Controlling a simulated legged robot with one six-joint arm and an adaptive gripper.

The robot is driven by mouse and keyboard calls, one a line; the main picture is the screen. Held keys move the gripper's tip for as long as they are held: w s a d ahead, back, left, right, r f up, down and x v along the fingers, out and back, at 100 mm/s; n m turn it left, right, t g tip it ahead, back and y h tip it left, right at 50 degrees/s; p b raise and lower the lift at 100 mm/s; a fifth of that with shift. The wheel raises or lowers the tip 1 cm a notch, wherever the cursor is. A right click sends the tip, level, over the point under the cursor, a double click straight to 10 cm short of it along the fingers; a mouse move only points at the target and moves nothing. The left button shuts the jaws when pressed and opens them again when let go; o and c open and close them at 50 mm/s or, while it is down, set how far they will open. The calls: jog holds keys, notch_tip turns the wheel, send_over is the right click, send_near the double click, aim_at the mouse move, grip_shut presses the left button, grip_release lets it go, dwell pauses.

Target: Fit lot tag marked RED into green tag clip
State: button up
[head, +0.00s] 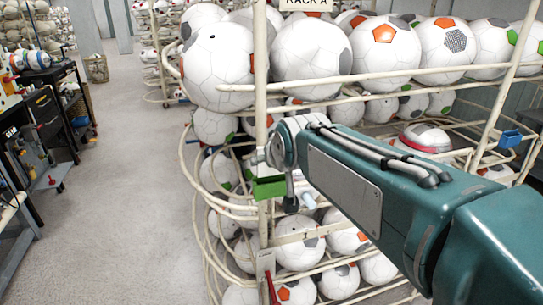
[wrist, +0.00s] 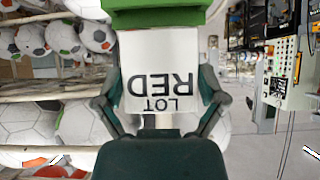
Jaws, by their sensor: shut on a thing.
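The lot tag (wrist: 160,75) is a white card that reads LOT RED, upside down in the wrist view. My gripper (wrist: 162,103) is shut on it, with one dark finger at each side edge. The green tag clip (wrist: 160,17) lies across the tag's far edge in the wrist view. That edge meets the clip's underside; I cannot tell whether it is inside the clip or just against it. In the head view the green clip (head: 269,187) sits on the rack's front post, beside the end of my arm. My gripper and the tag are mostly hidden there.
The wire rack (head: 261,110) labelled RACK A (head: 308,3) holds many soccer balls around the clip. A blue clip (head: 510,138) is on another post at right. A red item hangs low on the front post. The floor (head: 130,200) at left is clear; carts line the left side.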

aim_at(273, 175)
jog(key=shift+f, duration=2.05)
jog(key=o, duration=0.6)
jog(key=shift+o, duration=0.2)
jog(key=v, duration=1.2)
jog(key=s+d+f+m+g+h, duration=0.1)
jog(key=s+d+f+g, duration=0.1)
jog(key=s+d+f, duration=0.4)
jog(key=s+d+f+m+g+h, duration=0.1)
jog(key=s+d+f+m+g, duration=0.1)
jog(key=s+d+f, duration=0.3)
jog(key=s+f, duration=0.4)
jog(key=s, duration=0.1)
jog(key=shift+d+f+g+h, duration=0.15)
jog(key=shift+d+g+h, duration=0.15)
jog(key=shift+d+h, duration=0.1)
